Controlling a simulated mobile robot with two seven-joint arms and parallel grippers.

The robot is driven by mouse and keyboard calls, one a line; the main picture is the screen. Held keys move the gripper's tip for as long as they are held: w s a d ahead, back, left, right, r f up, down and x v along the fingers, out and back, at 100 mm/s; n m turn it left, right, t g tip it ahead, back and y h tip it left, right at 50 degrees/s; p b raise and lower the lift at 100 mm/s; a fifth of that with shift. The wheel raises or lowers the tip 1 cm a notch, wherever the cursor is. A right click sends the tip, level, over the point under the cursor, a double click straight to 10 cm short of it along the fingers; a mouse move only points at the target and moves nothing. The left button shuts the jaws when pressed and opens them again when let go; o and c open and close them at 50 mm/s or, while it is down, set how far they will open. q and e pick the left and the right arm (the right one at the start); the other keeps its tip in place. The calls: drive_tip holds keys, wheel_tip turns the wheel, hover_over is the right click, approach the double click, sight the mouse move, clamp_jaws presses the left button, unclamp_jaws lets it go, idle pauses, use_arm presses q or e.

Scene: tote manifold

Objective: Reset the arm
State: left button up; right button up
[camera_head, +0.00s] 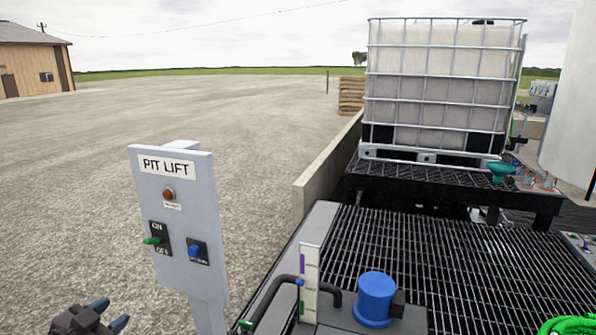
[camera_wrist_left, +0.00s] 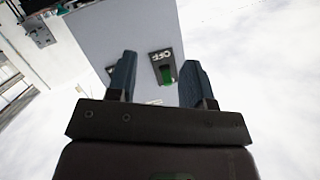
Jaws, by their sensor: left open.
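My left gripper (camera_head: 92,312) is at the bottom left of the head view, low and to the left of the grey PIT LIFT panel (camera_head: 182,225). Its two blue fingers are apart with nothing between them, and it does not touch the panel. In the head view the panel carries a green switch lever (camera_head: 152,241), a blue knob (camera_head: 194,251) and an orange lamp (camera_head: 168,194). My right gripper is not in view.
A black grating (camera_head: 430,255) spans the right side. A caged white tank (camera_head: 440,85) stands on a black platform behind it. A blue-capped unit (camera_head: 375,298) and a green hose (camera_head: 570,326) are at the front. A low concrete wall (camera_head: 325,170) borders open gravel on the left.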

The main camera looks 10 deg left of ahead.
use_arm(q)
drive_tip(key=s+d+f+g, duration=0.1)
drive_tip(key=s+d+f, duration=0.25)
drive_tip(key=f, duration=0.35)
drive_tip(key=s+d+f+g, duration=0.1)
drive_tip(key=s+d+f, duration=0.1)
drive_tip(key=d+f, duration=0.35)
drive_tip(key=s+d+f+n+g+b, duration=0.1)
drive_tip(key=s+d+f+n, duration=0.2)
drive_tip(key=d+f, duration=0.7)
drive_tip(key=shift+s+d+f+n, duration=0.4)
drive_tip(key=shift+s+d, duration=0.4)
drive_tip(key=shift+s, duration=0.2)
